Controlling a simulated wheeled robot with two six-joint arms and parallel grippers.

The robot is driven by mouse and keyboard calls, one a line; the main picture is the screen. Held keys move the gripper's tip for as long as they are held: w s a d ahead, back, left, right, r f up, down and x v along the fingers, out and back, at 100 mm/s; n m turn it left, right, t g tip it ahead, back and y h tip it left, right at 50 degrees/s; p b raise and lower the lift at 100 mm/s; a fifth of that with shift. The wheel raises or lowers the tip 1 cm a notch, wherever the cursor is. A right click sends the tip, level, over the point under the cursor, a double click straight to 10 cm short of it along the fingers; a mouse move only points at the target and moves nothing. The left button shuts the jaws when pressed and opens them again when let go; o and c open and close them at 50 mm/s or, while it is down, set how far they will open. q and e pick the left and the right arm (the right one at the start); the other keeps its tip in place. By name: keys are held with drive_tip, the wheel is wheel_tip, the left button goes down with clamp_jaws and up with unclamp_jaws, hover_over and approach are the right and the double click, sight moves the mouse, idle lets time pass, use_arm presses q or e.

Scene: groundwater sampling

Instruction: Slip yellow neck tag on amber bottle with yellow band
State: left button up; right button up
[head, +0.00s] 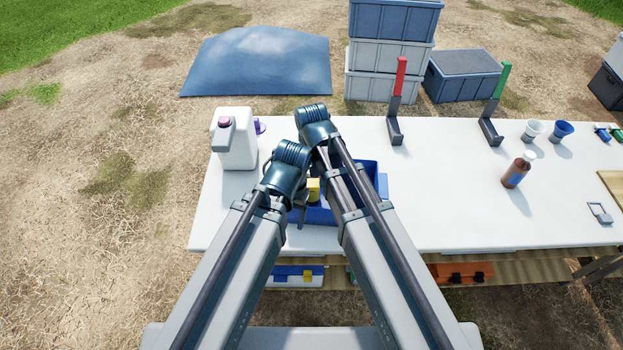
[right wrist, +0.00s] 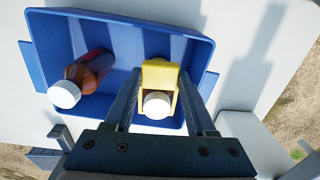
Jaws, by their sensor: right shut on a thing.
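The yellow neck tag (right wrist: 159,74) is between the fingers of my right gripper (right wrist: 160,80), which is shut on it. It also shows as a yellow patch between my arms in the head view (head: 313,188). A white cap (right wrist: 157,105) shows within the tag's outline; the body under it is hidden, so I cannot tell whether the tag is around its neck or above it. An amber bottle with a white cap (right wrist: 92,72) leans in the blue bin, with no band colour readable. My left gripper is mostly hidden by its own arm.
The blue bin (head: 382,185) stands on the white table (head: 440,215). Another amber bottle (head: 516,171) with a blue label stands at right. A white jug (head: 235,140) stands at left. Two holders, red-topped (head: 398,100) and green-topped (head: 495,105), stand at the back.

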drive_tip(key=shift+f, duration=0.1)
drive_tip(key=o, duration=1.1)
drive_tip(key=shift+c, duration=0.2)
wheel_tip(320, 180, up, 14)
drive_tip(key=p, duration=1.4)
drive_tip(key=shift+f, duration=0.1)
drive_tip(key=s+d+f+n+b, duration=0.2)
drive_tip(key=s+d, duration=0.1)
drive_tip(key=s, duration=0.3)
drive_tip(key=s+d+f+n+h+b, duration=0.1)
drive_tip(key=s+d+f+b, duration=0.1)
drive_tip(key=s, duration=0.4)
drive_tip(key=shift+d+f+n+b, duration=0.15)
drive_tip(key=shift+d+n+b, duration=0.15)
drive_tip(key=shift+d+n, duration=0.15)
